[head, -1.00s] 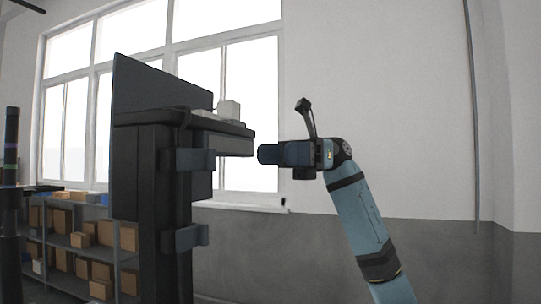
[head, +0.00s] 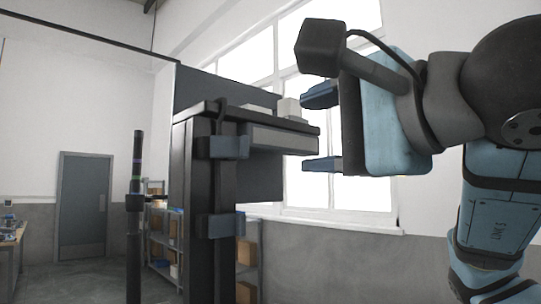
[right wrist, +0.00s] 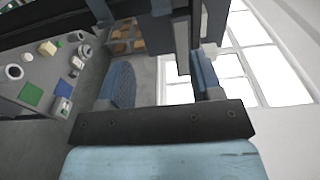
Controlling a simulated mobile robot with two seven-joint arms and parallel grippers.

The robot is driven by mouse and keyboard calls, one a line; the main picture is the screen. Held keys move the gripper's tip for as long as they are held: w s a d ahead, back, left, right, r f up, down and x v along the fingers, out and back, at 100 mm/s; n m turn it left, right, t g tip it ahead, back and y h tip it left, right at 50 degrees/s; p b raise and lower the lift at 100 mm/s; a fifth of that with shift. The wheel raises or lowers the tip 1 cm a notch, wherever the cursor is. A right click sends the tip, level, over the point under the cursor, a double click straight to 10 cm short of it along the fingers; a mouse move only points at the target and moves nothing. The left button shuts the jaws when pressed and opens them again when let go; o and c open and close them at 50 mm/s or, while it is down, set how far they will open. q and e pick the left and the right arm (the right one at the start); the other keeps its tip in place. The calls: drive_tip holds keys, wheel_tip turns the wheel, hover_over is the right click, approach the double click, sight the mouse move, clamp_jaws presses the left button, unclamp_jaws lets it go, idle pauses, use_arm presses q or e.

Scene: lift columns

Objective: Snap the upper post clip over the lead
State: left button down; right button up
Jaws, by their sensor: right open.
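The upper post clip (head: 229,147) is a blue-grey bracket on the dark upright post (head: 198,190), just under the desk top. A matching lower clip (head: 222,226) sits further down. A thin black lead (head: 219,116) loops over the desk edge and drops towards the upper clip. I cannot tell whether the clip is closed over it. My right gripper (head: 322,131) is open and empty, right of the desk end, with its blue fingers pointing left, apart from the clip. Its spread fingers (right wrist: 162,78) also show in the right wrist view. My left gripper is not in view.
The desk top (head: 252,116) carries small white boxes (head: 290,108) and juts right from the post, between clip and gripper. A dark panel (head: 240,88) stands behind. Shelves (head: 247,262) with cartons are behind. The right wrist view shows a grey table (right wrist: 50,75) with small parts.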

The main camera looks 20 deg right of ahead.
sight(247, 146)
drive_tip(key=p+x, duration=0.1)
drive_tip(key=x, duration=1.3)
drive_tip(key=shift+r+p, duration=0.1)
drive_tip(key=shift+p, duration=0.2)
drive_tip(key=shift+s, duration=0.1)
drive_tip(key=c, duration=0.9)
drive_tip(key=shift+n+y+b, duration=0.3)
drive_tip(key=shift+b, duration=0.05)
drive_tip(key=shift+c, duration=0.2)
drive_tip(key=shift+w+n+g+y+b, duration=0.3)
drive_tip(key=shift+n+y, duration=0.1)
drive_tip(key=shift+y, duration=0.2)
drive_tip(key=o, duration=0.9)
